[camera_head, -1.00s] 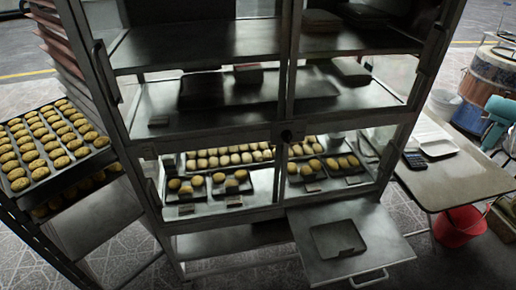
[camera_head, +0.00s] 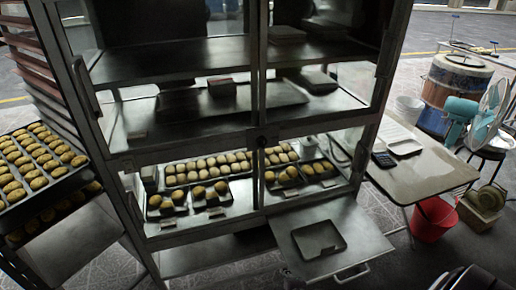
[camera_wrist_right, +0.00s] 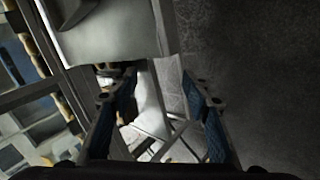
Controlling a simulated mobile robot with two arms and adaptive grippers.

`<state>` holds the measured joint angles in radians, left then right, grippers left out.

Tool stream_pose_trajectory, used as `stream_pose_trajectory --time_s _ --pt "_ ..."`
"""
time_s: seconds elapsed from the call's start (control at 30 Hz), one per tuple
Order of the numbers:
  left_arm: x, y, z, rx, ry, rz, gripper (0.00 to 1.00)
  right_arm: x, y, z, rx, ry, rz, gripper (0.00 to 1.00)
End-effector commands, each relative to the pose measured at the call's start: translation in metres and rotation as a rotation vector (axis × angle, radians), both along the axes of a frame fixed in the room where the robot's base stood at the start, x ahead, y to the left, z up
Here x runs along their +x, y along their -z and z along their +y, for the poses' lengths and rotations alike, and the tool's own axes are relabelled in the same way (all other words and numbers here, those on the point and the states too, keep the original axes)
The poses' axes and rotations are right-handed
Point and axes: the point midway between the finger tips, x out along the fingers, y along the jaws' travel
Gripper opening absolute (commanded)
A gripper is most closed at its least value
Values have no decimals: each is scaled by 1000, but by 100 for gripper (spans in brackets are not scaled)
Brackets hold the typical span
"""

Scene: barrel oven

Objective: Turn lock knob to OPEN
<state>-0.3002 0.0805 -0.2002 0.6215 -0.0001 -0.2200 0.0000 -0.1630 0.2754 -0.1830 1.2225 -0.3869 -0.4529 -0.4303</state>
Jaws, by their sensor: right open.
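A dark part of my right arm (camera_head: 462,281) shows at the bottom right of the head view, well away from the knob. My left gripper is out of view.
A lowered metal flap (camera_head: 368,238) juts out below the knob, at the cabinet's front. Pastry trays (camera_head: 40,185) stand at the left. A table (camera_head: 440,178) with a calculator, a red bucket (camera_head: 432,222) and a fan (camera_head: 487,115) stand at the right.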

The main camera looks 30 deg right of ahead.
Motion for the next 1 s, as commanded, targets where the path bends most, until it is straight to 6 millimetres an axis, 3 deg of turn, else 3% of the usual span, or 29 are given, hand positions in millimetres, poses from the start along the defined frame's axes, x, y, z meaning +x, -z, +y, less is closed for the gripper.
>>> stream_pose_trajectory --time_s 0.17,0.27,0.37,0.5,0.6,0.7,0.83,1.0 --pt "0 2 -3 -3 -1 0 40 48 -54 -14 -124 -85 -84 44" --pt "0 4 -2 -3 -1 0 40 80 -98 -23 -226 -142 -144 44" --pt "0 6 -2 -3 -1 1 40 115 -160 -33 -367 -205 -223 44" --pt "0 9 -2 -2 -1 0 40 159 -282 -43 -638 -281 -360 44" --pt "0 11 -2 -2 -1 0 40 171 -358 -45 -806 -301 -433 44" --pt "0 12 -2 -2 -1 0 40 173 -407 -44 -916 -304 -478 44" --pt "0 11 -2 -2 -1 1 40 175 -435 -44 -978 -302 -502 44" --pt "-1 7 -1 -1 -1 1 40 190 -438 -51 -984 -300 -502 44"
